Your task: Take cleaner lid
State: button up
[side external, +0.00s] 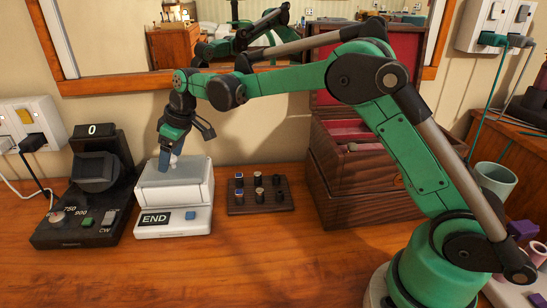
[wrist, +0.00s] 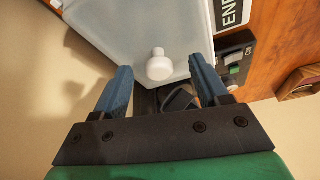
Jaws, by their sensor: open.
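The cleaner (side external: 174,222) is a white box with an END display and a blue button, standing on the wooden top. Its pale lid (side external: 177,190) sits on top of it and fills the upper middle of the wrist view (wrist: 120,35). A round white knob (wrist: 160,66) stands on the lid. My gripper (side external: 165,160) points down at the lid. In the wrist view, its two blue fingers are apart, one on each side of the knob, with gaps between. Nothing is held. The fingers partly hide the knob in the side view.
A black device (side external: 97,172) with a 0 display stands close left of the cleaner. A small dark tray (side external: 240,208) with several small items lies to its right. Beyond it is an open wooden box (side external: 360,190). The wall and mirror are behind; the front top is clear.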

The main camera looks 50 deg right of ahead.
grip_shut()
jog(key=shift+r, duration=0.1)
